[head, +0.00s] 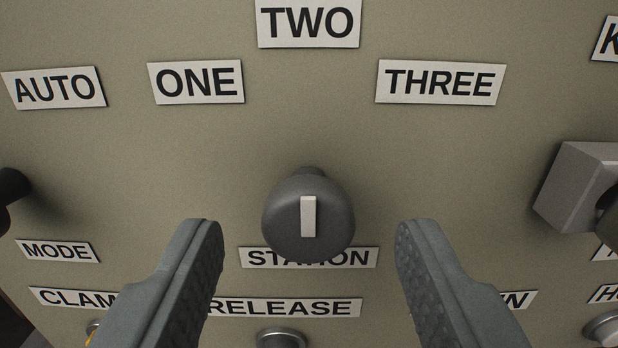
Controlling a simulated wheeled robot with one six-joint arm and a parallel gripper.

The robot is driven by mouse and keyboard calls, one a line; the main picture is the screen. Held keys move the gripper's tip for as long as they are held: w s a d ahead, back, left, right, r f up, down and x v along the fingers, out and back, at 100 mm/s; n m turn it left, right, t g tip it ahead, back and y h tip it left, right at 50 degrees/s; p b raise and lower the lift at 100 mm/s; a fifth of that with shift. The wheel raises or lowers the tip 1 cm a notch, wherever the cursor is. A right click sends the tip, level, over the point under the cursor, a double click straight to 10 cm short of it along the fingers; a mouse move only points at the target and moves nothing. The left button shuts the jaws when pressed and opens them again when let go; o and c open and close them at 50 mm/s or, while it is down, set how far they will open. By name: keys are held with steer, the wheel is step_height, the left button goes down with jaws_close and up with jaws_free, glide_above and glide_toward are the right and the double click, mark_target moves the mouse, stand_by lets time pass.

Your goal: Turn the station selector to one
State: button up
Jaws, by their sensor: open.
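The station selector (308,222) is a dark grey round knob with a white bar on its face. The bar stands upright, in line with the TWO label (308,22) above. The ONE label (196,82) is up and left of the knob, and the THREE label (440,82) is up and right. The STATION label (270,258) is below, partly hidden by the knob. My gripper (308,245) is open, with one finger on each side of the knob and a clear gap to it on both sides in the picture.
A dark knob (12,187) shows at the left edge near the AUTO (54,88) and MODE (57,250) labels. A grey block (572,188) juts out at the right. A button (281,338) sits below the RELEASE label (285,307). The panel above the selector is clear.

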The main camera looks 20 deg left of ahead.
steer(key=shift+x, duration=0.8)
steer(key=c, duration=1)
steer(key=shift+o, duration=0.2)
steer(key=shift+n, duration=0.3)
steer(key=n, duration=0.4)
steer(key=shift+a+f+n, duration=0.1)
steer(key=shift+n, duration=1.9)
